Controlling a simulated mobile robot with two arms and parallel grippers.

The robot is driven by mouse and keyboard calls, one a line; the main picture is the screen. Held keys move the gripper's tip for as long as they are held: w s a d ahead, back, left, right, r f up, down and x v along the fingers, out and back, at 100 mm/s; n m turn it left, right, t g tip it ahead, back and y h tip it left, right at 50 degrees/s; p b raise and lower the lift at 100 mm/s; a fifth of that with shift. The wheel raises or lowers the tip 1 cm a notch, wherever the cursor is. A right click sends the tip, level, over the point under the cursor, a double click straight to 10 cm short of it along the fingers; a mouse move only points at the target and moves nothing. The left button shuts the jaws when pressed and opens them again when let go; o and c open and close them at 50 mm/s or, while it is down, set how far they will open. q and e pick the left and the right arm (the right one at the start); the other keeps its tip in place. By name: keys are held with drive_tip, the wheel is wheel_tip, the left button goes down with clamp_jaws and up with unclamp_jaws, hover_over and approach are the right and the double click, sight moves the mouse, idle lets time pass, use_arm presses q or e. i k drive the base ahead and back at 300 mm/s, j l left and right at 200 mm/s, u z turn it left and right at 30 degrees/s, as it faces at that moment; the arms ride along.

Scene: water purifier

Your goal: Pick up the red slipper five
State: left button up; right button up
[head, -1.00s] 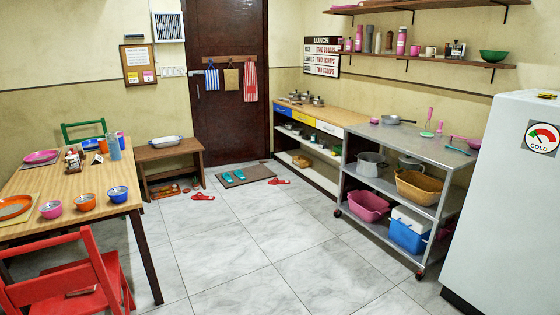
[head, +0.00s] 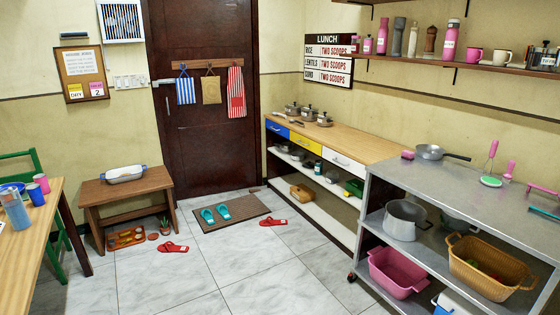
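Two red slippers lie on the tiled floor in the head view. One red slipper (head: 173,247) is in front of the small wooden bench. The other red slipper (head: 273,222) is at the right end of the doormat, apart from the first. I cannot tell which of them is number five. Neither of my grippers is in view.
Teal slippers (head: 215,214) rest on the brown doormat (head: 245,207) before the door. A wooden bench (head: 125,185) stands left, with a tray (head: 126,237) beneath it. The dining table (head: 28,250), low counter (head: 345,143) and metal shelf cart (head: 460,180) flank clear floor.

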sight(267, 222)
drive_tip(key=i, duration=2.65)
